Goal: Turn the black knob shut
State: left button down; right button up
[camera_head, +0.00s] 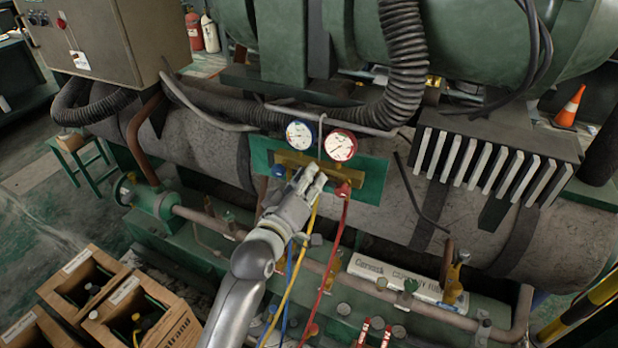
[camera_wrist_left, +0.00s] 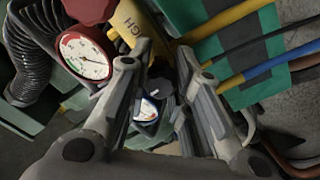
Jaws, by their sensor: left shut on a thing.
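The brass manifold (camera_head: 300,161) with its blue-rimmed gauge (camera_head: 300,134) and red-rimmed gauge (camera_head: 341,146) is mounted on a green plate. My left gripper (camera_head: 314,178) reaches its front from below, between a blue knob (camera_head: 279,170) and a red knob (camera_head: 343,189). The gripper hides the black knob in the head view. In the left wrist view, the black knob (camera_wrist_left: 159,87) is between the fingers of my left gripper (camera_wrist_left: 157,64), which are shut on it. The fingers partly cover it, so its turn angle cannot be told. My right gripper is not in view.
Yellow (camera_head: 300,262), red (camera_head: 328,275) and blue hoses hang below the manifold beside my left arm. A ribbed black hose (camera_head: 404,60) curves above it. A pipe (camera_head: 375,285) and valves lie below. Wooden crates (camera_head: 75,280) stand at lower left.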

pick_arm(q)
jog(key=m+p, duration=0.2)
jog(key=m, duration=0.2)
jog(key=shift+r, duration=0.15)
jog(key=m+p, duration=0.2)
jog(key=m, duration=0.3)
jog(key=m+p, duration=0.1)
jog(key=m, duration=0.3)
jog(key=shift+m, duration=0.3)
jog(key=m, duration=0.5)
jog(key=shift+p, duration=0.4)
jog(key=shift+m, duration=0.4)
jog(key=c, duration=1.3)
grip_release()
jog(key=shift+o, duration=0.2)
